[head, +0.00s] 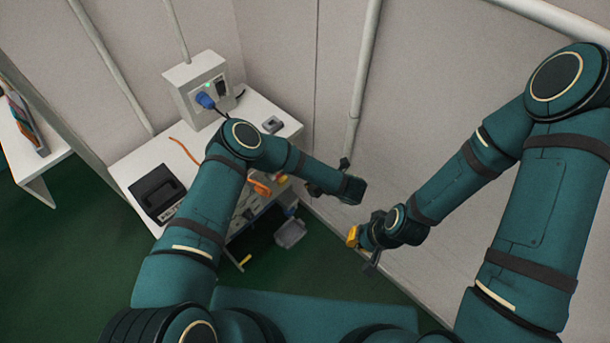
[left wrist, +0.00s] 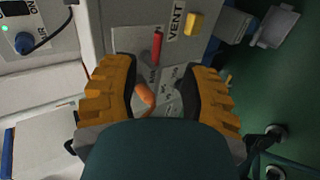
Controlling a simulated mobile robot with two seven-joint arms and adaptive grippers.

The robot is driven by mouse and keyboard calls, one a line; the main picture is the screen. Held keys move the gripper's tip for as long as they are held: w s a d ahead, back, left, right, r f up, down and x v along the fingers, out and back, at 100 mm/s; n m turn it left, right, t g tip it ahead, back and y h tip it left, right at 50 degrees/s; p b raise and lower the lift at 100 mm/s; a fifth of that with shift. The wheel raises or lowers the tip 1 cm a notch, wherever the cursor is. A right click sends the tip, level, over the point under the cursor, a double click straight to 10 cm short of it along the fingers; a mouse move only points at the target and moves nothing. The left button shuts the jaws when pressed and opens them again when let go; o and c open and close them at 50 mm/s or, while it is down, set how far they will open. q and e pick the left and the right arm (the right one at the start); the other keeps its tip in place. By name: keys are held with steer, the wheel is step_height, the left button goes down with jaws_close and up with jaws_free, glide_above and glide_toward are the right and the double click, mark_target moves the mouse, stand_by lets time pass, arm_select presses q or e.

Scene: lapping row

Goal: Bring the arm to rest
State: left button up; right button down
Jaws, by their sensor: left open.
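My left arm reaches over the white bench from the left in the head view, its elbow above the bench and its forearm running right. My left gripper (left wrist: 160,85) shows in the left wrist view with its two orange ribbed fingers wide apart and nothing held between them. Beyond the fingers is a grey panel (left wrist: 125,42) marked VENT, with a red handle (left wrist: 157,48) and an orange handle (left wrist: 145,97). My right gripper (head: 355,238) is at the centre right in the head view, near the wall. Its yellow pad shows, but its opening is unclear.
The white bench (head: 135,165) carries a black case (head: 158,190), a grey box with a blue plug (head: 205,100), and a small grey item (head: 272,124). A grey bin (head: 291,233) is beside the bench. A pipe (head: 362,75) runs along the wall. Green floor is open below.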

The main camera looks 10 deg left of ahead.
stand_by(0.3)
arm_select(q)
steer(key=s+a+r+m+g+h, duration=0.1)
steer(key=s+r+m+h, duration=0.1)
steer(key=s+m+h, duration=0.2)
steer(key=s+a+r+m+g+h, duration=0.2)
steer(key=s+r+m+h, duration=0.1)
steer(key=s+m, duration=0.8)
steer(key=s+a+r+m+g+h, duration=0.1)
steer(key=s+m+h, duration=0.4)
steer(key=m, duration=0.6)
steer(key=s+r+g, duration=0.1)
steer(key=s, duration=0.1)
steer(key=shift+s+a+r+m+h, duration=0.3)
steer(key=shift+s+m+h, duration=0.1)
